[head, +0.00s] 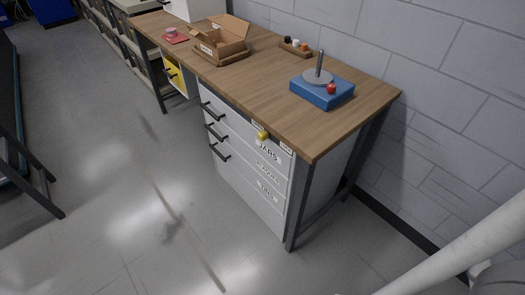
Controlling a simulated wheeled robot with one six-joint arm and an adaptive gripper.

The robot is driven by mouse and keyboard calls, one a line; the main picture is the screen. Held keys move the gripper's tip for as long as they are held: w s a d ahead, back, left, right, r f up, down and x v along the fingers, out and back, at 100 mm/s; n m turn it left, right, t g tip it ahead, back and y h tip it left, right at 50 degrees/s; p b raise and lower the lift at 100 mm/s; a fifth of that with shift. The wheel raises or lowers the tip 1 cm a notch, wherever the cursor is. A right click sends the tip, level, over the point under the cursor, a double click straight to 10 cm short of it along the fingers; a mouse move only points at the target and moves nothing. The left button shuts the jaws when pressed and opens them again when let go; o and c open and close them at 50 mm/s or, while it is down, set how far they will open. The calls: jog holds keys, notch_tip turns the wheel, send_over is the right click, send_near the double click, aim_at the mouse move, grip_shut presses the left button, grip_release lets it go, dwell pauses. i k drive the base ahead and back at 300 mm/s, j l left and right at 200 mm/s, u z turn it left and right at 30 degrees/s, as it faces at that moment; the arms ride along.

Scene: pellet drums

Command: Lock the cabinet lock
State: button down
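The white drawer cabinet (228,177) stands under the near end of the wooden workbench, with black handles on its drawers and printed labels on their fronts. A small yellow knob-like piece (262,135), which looks like the cabinet lock, sits near the top of the cabinet front, just under the bench edge and above the top drawer's label. The picture is too small to tell how the lock is turned. The drawers look closed. My gripper is not in view.
On the workbench (255,85) are a blue box (322,92) with an upright post and red knob, an open cardboard box (222,45) and a small rack (295,47). A yellow bin (174,76) sits farther along below. Floor (130,190) before the drawers is clear.

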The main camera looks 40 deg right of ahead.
aim_at(264, 136)
jog(key=z, duration=0.8)
jog(key=k+j+z, duration=0.1)
jog(key=j, duration=0.25)
jog(key=j+z, duration=0.1)
jog(key=j, duration=0.2)
jog(key=i+j+u, duration=0.15)
jog(key=i+j, duration=0.2)
jog(key=j, duration=0.15)
jog(key=i+j+u, duration=0.15)
jog(key=i+j, duration=0.2)
jog(key=j, duration=0.15)
